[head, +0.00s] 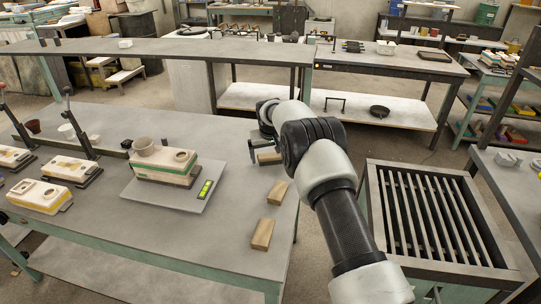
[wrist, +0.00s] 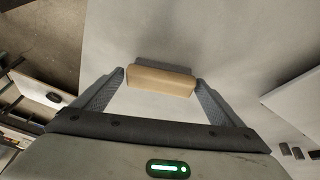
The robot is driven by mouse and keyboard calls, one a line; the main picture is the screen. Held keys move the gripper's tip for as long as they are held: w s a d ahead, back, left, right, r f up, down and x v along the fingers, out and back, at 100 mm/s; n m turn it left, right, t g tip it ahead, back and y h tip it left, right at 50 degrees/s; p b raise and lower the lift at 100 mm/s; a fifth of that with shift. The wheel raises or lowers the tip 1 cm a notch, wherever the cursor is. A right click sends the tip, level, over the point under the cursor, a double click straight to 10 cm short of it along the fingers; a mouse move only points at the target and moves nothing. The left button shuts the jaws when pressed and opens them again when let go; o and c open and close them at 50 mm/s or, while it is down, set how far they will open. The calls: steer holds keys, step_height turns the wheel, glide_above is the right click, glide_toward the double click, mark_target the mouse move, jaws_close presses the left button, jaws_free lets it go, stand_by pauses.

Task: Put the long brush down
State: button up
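I see nothing that is clearly a long brush in either view. My gripper (wrist: 160,78) is over the right edge of the near table, and it also shows in the head view (head: 264,141). Its two fingers stand wide apart. In the head view this block (head: 269,158) is just below the fingers, at the table edge.
Two more wooden blocks, one (head: 277,192) and another (head: 262,233), lie on the near table (head: 190,235). More moulds (head: 40,196) stand left. A slatted bin (head: 430,215) stands right of my arm.

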steer(key=shift+o, duration=0.2)
steer(key=shift+r, duration=0.15)
steer(key=shift+r, duration=0.25)
steer(key=s+d+v, duration=0.1)
steer(key=d+v, duration=0.2)
steer(key=v, duration=1)
steer(key=s+d+f+v, duration=0.1)
steer(key=d+v, duration=0.2)
steer(key=v, duration=0.9)
steer(key=s+d+r+m, duration=0.1)
steer(key=s+d+r, duration=0.25)
steer(key=s, duration=0.35)
steer(key=s+d+r, duration=0.2)
steer(key=s+r, duration=0.3)
steer(key=s, duration=0.2)
steer(key=s+d+f, duration=0.1)
steer(key=s+d, duration=0.1)
steer(key=s, duration=1)
steer(key=s+d+f+m+t, duration=0.1)
steer(key=s+d+f, duration=0.1)
steer(key=s, duration=1.1)
steer(key=shift+s+d+m, duration=0.25)
steer(key=shift+m, duration=0.05)
steer(key=shift+r, duration=0.1)
